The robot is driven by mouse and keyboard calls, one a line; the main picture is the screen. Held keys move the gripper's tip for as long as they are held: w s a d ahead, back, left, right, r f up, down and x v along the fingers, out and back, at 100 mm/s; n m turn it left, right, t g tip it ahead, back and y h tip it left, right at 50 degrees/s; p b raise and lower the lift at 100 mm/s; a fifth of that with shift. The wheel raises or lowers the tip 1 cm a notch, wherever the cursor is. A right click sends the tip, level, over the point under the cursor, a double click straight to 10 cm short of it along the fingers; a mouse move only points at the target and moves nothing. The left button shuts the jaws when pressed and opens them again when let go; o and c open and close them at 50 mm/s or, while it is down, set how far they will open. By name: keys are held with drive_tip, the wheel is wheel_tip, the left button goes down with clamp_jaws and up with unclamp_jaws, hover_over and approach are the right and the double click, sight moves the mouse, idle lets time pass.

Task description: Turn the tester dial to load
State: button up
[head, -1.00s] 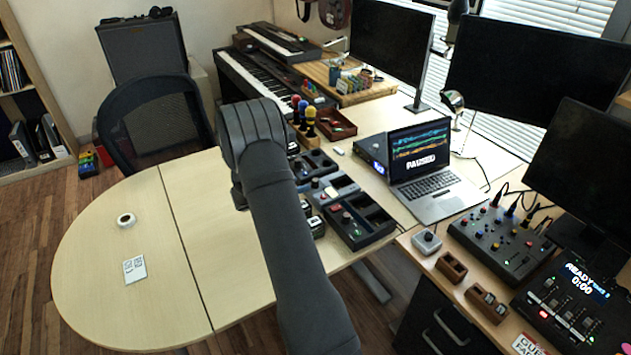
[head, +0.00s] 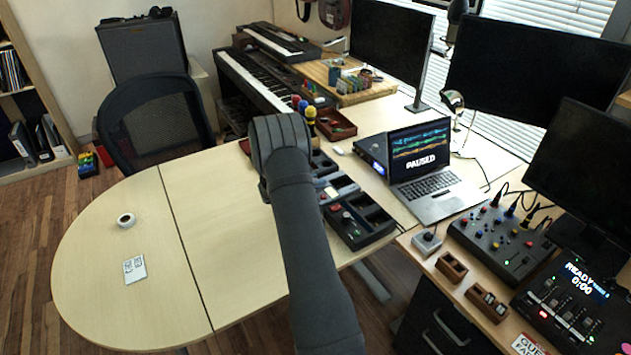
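I cannot make out a tester dial with certainty. A group of black trays and small dark devices (head: 357,231) lies on the table, just right of my arm. Small red, green and pale parts show on them, too small to read as a dial or its setting. My dark arm reaches up across the table and covers the left part of this group. My gripper is hidden behind the arm's rounded end, so its fingers and what they may touch do not show.
A laptop (head: 425,170) reading PAUSED stands right of the trays, beside a small box with a blue display (head: 374,150). Upright colored-top tools (head: 310,115) stand behind the arm. A mixer (head: 500,240) is at right. The round table end (head: 120,260) is mostly clear, with a tape roll (head: 126,220) and card (head: 134,269).

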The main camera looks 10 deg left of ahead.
drive_tip(key=c, duration=0.5)
drive_tip(key=shift+m+g+h, duration=0.3)
drive_tip(key=shift+h, duration=0.1)
drive_tip(key=m+g+h, duration=0.3)
drive_tip(key=m+h, duration=0.1)
drive_tip(key=shift+f+m+g, duration=0.1)
drive_tip(key=shift+m+g, duration=0.3)
drive_tip(key=m+g+h, duration=0.2)
drive_tip(key=m+g, duration=0.2)
drive_tip(key=g, duration=0.1)
drive_tip(key=shift+s+m, duration=0.1)
drive_tip(key=shift+m, duration=0.2)
drive_tip(key=shift+d+m+g, duration=0.1)
drive_tip(key=shift+m+g, duration=0.4)
drive_tip(key=shift+g, duration=0.1)
